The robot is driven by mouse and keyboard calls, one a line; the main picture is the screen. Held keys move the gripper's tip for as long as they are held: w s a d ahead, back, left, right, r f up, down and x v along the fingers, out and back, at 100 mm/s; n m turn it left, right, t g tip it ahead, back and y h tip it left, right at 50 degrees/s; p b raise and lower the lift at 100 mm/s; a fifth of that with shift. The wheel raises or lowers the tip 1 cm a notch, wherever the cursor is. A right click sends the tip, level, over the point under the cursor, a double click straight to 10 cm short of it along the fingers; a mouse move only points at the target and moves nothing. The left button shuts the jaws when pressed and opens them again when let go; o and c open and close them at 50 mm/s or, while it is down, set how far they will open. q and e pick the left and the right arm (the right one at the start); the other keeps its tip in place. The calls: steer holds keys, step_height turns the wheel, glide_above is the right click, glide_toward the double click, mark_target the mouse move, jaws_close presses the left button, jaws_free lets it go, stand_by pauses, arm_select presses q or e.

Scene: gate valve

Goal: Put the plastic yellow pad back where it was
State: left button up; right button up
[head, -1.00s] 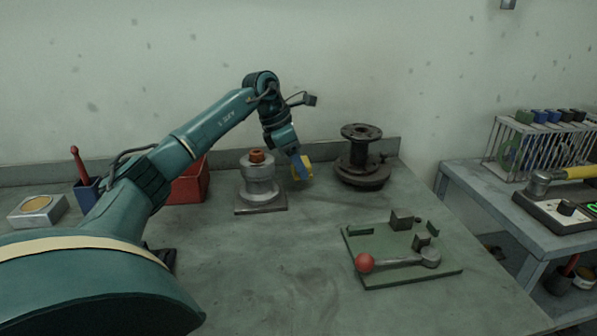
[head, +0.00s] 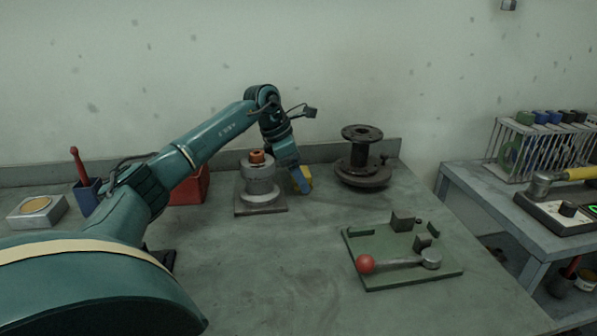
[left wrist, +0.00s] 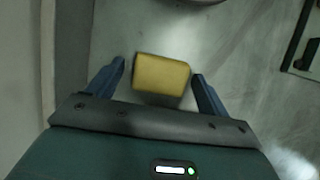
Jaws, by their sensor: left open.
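The plastic yellow pad (left wrist: 161,75) is a small block. In the left wrist view it lies between the two blue fingers of my left gripper (left wrist: 160,82), with a narrow gap visible on each side. In the head view the yellow pad (head: 306,178) shows partly behind the blue fingers of the left gripper (head: 301,181), low over the bench or on it. The left gripper is open. It is between the grey valve body (head: 260,180) and the dark flanged spool (head: 361,158). My right gripper is not in view.
A green plate (head: 385,270) with a red-knobbed lever and dark blocks lies front right on the bench. A red bin (head: 190,188), a blue cup (head: 88,195) and a box with a round tan top (head: 38,210) stand at left. The bench's middle is clear.

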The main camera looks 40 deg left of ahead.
arm_select(q)
steer(key=p+v, duration=0.1)
steer(key=v, duration=1.1)
steer(key=shift+r+p, duration=0.2)
steer(key=shift+p, duration=0.15)
